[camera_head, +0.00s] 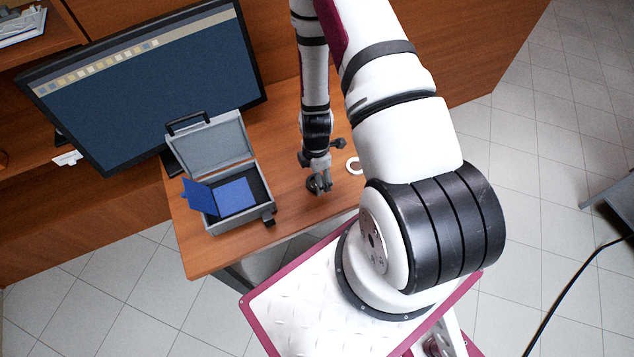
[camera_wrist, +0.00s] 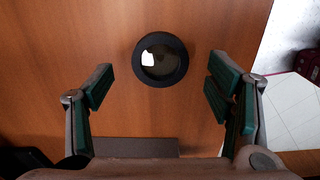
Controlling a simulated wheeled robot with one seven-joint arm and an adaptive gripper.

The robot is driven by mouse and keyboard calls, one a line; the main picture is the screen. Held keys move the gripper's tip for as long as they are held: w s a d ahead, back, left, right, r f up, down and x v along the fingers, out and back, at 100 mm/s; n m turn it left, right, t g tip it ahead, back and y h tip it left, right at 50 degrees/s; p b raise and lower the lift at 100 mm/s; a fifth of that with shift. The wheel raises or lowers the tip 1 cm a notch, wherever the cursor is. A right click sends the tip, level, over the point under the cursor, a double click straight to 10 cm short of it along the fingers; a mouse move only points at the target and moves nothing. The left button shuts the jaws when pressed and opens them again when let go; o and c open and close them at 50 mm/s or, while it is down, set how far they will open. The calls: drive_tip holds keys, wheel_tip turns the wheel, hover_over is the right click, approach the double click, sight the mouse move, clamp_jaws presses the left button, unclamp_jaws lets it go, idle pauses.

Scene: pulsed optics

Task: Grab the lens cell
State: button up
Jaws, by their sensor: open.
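The lens cell (camera_wrist: 140,75), a round black ring with shiny glass in it, lies on the wooden table in the wrist view. My gripper (camera_wrist: 160,88) is open and empty, with one green-padded finger to the left of the lens cell and the other to the right. The fingertips reach about level with the cell's lower part in the picture, with a gap on each side. In the head view my gripper (camera_head: 322,188) points down over the table, and a dark round part of the lens cell (camera_head: 311,185) shows beside the fingers, partly hidden by them.
An open grey case (camera_head: 239,222) with blue pieces inside stands left of my gripper on the table (camera_head: 205,262). A white ring (camera_head: 353,165) lies to the right. A large monitor (camera_head: 150,80) stands behind. The table's front edge is close to the gripper.

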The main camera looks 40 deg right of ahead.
drive_tip(key=shift+f, duration=1.2)
drive_tip(key=shift+c, duration=0.6)
drive_tip(key=c, duration=1.1)
drive_tip(key=shift+r, duration=0.1)
drive_tip(key=shift+c, duration=0.2)
